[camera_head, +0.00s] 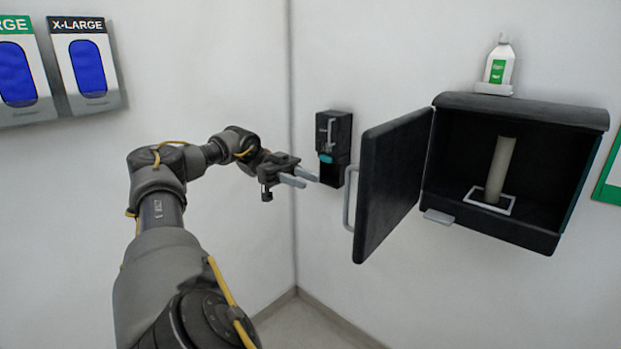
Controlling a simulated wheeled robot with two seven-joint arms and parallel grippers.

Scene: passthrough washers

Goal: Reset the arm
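My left arm comes in from the lower left and reaches toward the room corner. My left gripper (306,178) points right, with its two pale fingers apart and nothing between them. It is in front of the corner, just left of a small black wall unit (333,150) and the open door. I cannot tell whether it touches anything, but a gap to the door handle (349,198) shows. My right gripper is not in view.
A black wall cabinet (495,225) has its door (391,185) swung open to the left. Inside, a pale cylinder (500,170) stands on a white-edged square (477,200). A white-green bottle (499,62) stands on a bracket above. Glove boxes (113,88) hang on the left wall.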

